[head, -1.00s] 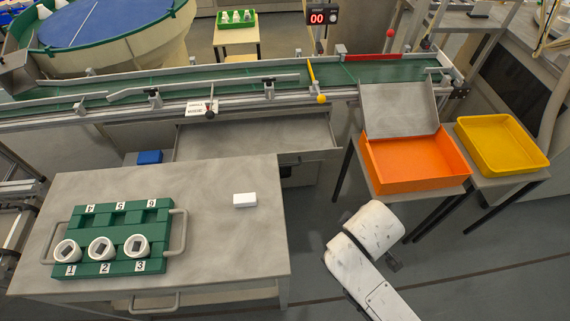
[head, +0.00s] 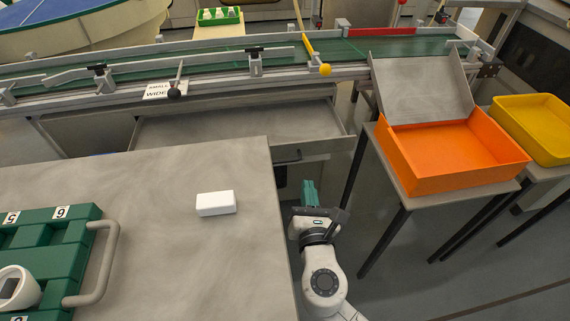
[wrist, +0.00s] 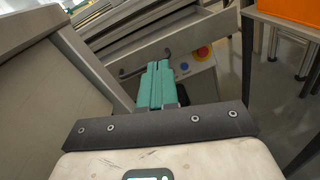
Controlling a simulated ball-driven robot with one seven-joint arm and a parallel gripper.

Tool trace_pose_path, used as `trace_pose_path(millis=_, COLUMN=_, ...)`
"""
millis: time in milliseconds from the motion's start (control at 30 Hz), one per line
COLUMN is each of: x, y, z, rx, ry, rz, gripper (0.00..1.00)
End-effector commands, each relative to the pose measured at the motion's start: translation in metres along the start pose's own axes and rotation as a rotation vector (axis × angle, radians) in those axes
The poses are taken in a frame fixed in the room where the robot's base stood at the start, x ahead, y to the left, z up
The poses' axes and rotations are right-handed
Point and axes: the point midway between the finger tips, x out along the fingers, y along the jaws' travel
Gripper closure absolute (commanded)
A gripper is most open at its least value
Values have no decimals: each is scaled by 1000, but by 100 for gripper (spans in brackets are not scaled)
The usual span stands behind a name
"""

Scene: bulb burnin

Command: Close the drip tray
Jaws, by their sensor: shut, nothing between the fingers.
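The drip tray (head: 240,122) is a wide, shallow grey metal tray under the conveyor. It stands pulled out toward me, its inside showing empty. The table hides part of its front in the head view. In the wrist view its front panel (wrist: 195,42) shows ahead of my fingers, with a dark handle (wrist: 152,66) low on it. My gripper (head: 309,186) has teal fingers, shut together and empty. It is between the table and the orange bin's stand, in front of and below the tray's right end. The fingers (wrist: 157,68) appear apart from the panel, though the gap is hard to judge.
The grey table (head: 160,180) with a white block (head: 216,203) and a green rack (head: 60,250) is close on my left. An orange bin (head: 450,155) stands on the right, beside a yellow bin (head: 540,125). A red button (wrist: 202,52) sits below the tray.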

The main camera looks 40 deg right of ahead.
Motion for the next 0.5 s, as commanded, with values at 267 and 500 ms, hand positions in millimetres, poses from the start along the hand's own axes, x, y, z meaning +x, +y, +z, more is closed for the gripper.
trace_pose_path(millis=267, x=-3, y=22, z=-33, rx=-223, ry=-36, rz=101, gripper=100)
trace_pose_path(millis=500, x=21, y=25, z=-31, rx=-228, ry=-40, rz=101, gripper=100)
